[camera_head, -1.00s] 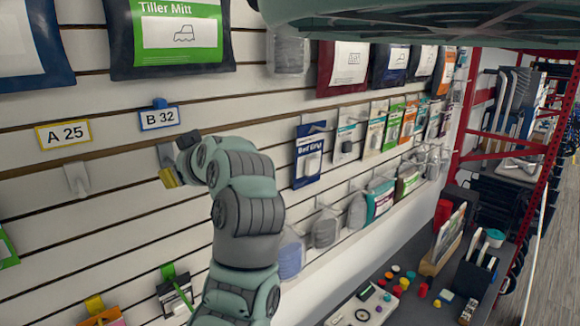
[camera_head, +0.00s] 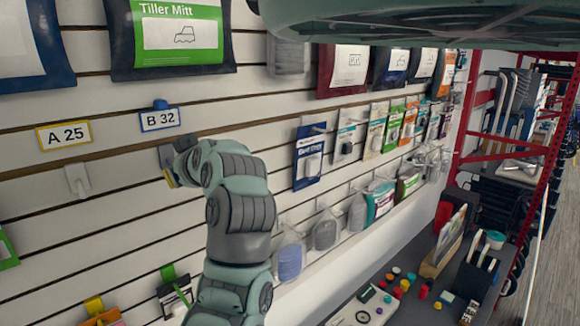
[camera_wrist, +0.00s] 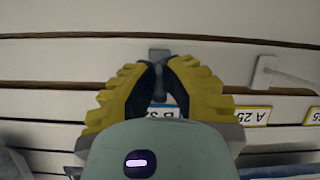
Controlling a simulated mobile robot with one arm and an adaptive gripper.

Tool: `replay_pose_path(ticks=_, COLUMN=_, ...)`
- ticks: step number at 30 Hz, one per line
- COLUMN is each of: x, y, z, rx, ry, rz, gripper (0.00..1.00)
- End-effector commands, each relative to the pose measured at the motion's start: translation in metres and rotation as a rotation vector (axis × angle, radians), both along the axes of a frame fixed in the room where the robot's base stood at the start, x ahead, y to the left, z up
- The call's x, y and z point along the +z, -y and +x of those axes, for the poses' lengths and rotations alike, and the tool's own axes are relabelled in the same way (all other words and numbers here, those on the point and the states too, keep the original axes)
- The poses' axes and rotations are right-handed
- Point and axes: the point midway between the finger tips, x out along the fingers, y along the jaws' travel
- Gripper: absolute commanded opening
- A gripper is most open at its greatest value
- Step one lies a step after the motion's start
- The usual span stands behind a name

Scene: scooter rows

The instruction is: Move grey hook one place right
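The grey hook (camera_head: 166,156) is on the white slatted wall just below the blue-framed B 32 label (camera_head: 160,119). My gripper (camera_head: 173,168) is at the hook, close to the wall. In the wrist view, which is upside down, the yellow fingers of my gripper (camera_wrist: 159,72) come together with their dark pads on both sides of the grey hook (camera_wrist: 158,54). The fingers look shut on it, and they hide most of its prong. A white hook (camera_head: 76,180) is on the wall below the yellow-framed A 25 label (camera_head: 65,134).
Bare wall lies right of the grey hook, partly behind my arm, up to a blue hanging packet (camera_head: 309,155). A Tiller Mitt bag (camera_head: 180,38) hangs above the labels. Tagged items (camera_head: 174,296) hang below. A counter with small parts (camera_head: 365,308) stands at lower right.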

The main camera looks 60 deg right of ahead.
Motion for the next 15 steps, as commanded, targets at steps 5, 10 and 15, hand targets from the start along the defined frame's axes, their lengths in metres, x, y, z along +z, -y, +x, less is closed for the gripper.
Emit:
replay_pose_path(ticks=5, x=-0.0001, y=0.0000, z=-0.0001, rx=0.000, ry=0.000, rz=0.000, gripper=0.00)
replay_pose_path(ticks=10, x=-0.0001, y=0.0000, z=-0.0002, rx=0.000, ry=-0.001, rz=0.000, gripper=0.00)
replay_pose_path(ticks=15, x=-0.0002, y=0.0000, z=-0.0002, rx=0.000, ry=-0.001, rz=0.000, gripper=0.00)
